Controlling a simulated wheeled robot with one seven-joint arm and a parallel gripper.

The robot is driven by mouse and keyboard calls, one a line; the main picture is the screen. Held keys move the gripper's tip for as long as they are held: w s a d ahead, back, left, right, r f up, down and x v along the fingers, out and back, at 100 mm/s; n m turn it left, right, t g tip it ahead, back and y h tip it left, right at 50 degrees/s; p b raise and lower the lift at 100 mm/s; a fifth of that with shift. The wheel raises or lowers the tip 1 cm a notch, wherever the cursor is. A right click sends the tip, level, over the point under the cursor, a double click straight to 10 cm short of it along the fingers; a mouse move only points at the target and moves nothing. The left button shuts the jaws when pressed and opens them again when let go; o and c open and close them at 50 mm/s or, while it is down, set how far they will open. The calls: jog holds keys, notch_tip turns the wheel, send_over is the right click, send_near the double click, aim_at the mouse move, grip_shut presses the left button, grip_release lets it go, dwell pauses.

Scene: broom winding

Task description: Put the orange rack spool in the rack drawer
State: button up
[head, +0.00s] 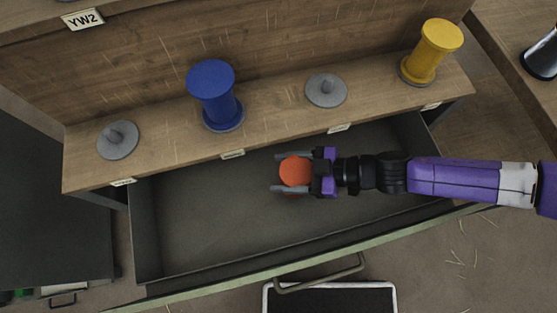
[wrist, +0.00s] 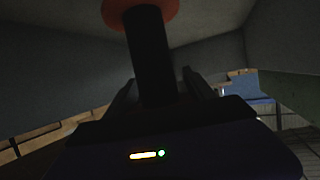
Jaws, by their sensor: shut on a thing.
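The orange rack spool (head: 296,171) is between the fingers of my gripper (head: 280,173), which is shut on it. In the head view its round orange end faces up, within the outline of the open rack drawer (head: 210,220). In the wrist view an orange flange (wrist: 140,12) and a dark core (wrist: 150,55) show between the fingers (wrist: 158,90), with grey walls around. I cannot tell whether the spool touches the drawer floor. The drawer is pulled out and otherwise looks empty.
The drawer's green front (head: 300,260) and handle (head: 320,280) lie nearest. The drawer's left part is clear.

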jog(key=shift+s+a, duration=0.35)
jog(key=shift+a, duration=0.35)
jog(key=shift+f+b, duration=0.45)
jog(key=shift+f, duration=1.3)
jog(key=shift+f, duration=0.15)
jog(key=o, duration=1.3)
jog(key=shift+o, duration=0.2)
jog(key=shift+r, duration=0.2)
jog(key=p+v, duration=0.1)
jog(key=v, duration=1.1)
jog(key=shift+s, duration=0.1)
